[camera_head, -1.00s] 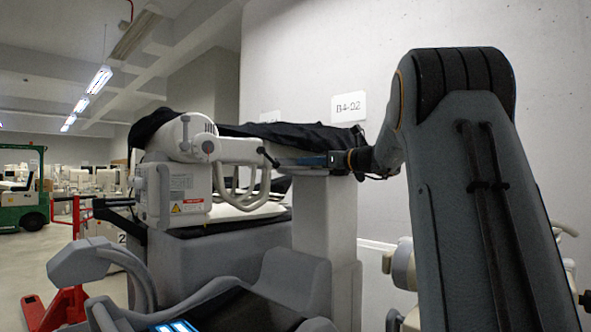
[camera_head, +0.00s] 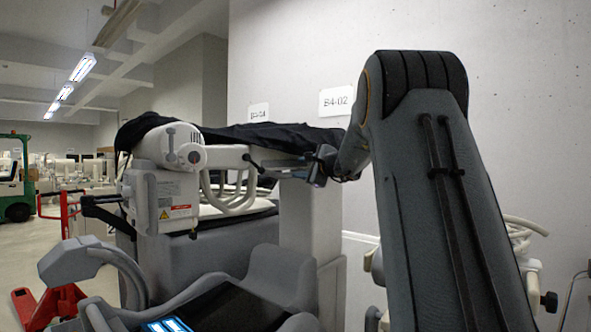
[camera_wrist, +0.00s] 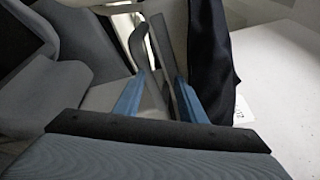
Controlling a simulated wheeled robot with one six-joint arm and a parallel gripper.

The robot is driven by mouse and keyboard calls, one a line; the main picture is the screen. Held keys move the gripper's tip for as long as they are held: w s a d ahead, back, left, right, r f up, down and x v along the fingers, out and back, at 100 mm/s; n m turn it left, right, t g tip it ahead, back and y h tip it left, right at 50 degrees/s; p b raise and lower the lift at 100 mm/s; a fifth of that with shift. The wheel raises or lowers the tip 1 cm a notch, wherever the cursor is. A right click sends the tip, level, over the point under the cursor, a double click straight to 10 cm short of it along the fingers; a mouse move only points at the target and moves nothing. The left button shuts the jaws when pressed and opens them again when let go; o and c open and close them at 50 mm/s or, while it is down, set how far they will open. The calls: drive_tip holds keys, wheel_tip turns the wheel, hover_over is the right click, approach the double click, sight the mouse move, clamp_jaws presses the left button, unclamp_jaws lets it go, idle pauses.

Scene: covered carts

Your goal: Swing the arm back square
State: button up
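A white jointed arm (camera_head: 222,156) reaches right from a round white joint (camera_head: 186,152) on a covered cart's unit. A thin dark lever (camera_head: 252,163) stands at the arm's right end. My gripper (camera_head: 312,168) is to the right of this end, beside the black cover, small and dark in the head view. In the wrist view, the two blue fingers of my gripper (camera_wrist: 160,80) stand apart. A thin grey bar (camera_wrist: 165,50) runs between or just behind them, with a gap on the left. I cannot tell whether they touch it.
A black cover (camera_head: 275,137) drapes the cart top and hangs near the fingers in the wrist view. A grey column (camera_head: 308,225) stands below my gripper. A concrete wall (camera_head: 450,30) is behind. A red pallet jack (camera_head: 45,303) and green forklift (camera_head: 18,180) stand left.

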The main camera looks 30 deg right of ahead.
drive_tip(key=w+d+f+n+g+h+p, duration=0.1)
drive_tip(key=w+d+f+n+h+p, duration=0.1)
drive_tip(key=w+p, duration=0.6)
drive_tip(key=shift+w+d+f+n+h, duration=0.15)
drive_tip(key=shift+w+f+n+h, duration=0.25)
drive_tip(key=shift+w+f+n, duration=0.55)
drive_tip(key=shift+w+r, duration=0.15)
drive_tip(key=shift+w, duration=0.1)
clamp_jaws()
